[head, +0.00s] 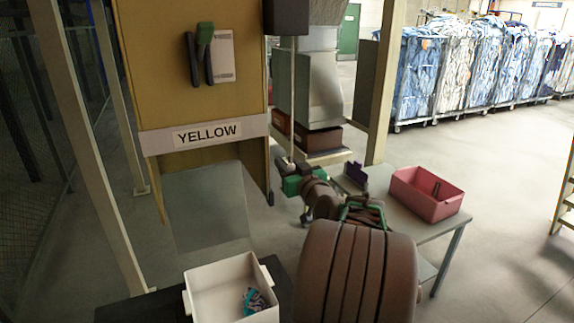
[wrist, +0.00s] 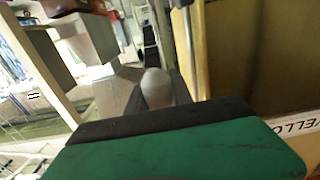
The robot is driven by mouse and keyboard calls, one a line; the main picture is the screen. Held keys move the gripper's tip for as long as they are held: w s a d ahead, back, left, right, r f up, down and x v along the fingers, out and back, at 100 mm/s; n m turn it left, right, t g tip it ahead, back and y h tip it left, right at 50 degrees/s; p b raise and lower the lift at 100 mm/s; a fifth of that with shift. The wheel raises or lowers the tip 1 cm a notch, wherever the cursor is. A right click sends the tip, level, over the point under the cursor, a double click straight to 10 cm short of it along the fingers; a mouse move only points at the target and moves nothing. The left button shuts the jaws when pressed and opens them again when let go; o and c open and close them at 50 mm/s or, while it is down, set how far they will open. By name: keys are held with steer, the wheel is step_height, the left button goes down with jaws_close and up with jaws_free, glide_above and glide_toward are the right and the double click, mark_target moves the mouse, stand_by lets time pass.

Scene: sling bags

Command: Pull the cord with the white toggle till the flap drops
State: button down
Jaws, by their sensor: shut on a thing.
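A thin pale cord (head: 292,90) hangs from a dark box (head: 285,16) beside the tan board. Its lower end runs down to my gripper (head: 285,167), which is shut on the white toggle. In the wrist view the toggle (wrist: 157,88) is a pale rounded piece between the dark fingers, partly hidden by the green and black gripper body. The tan board (head: 160,75) bears a white strip reading YELLOW (head: 207,134). A grey see-through panel (head: 208,205) shows below it; I cannot tell whether this is the flap or how it hangs.
A white bin (head: 205,279) with a teal item stands at the lower left. A pink bin (head: 412,198) sits on a grey table (head: 440,229) to the right. Posts flank the board. Laundry cages (head: 435,85) stand behind open floor.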

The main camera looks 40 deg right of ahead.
step_height(320, 180, down, 6)
steer(key=b, duration=0.8)
steer(key=shift+f, duration=0.1)
steer(key=c, duration=1.1)
jaws_free()
steer(key=b+v, duration=0.1)
steer(key=v, duration=0.7)
steer(key=shift+w, duration=0.1)
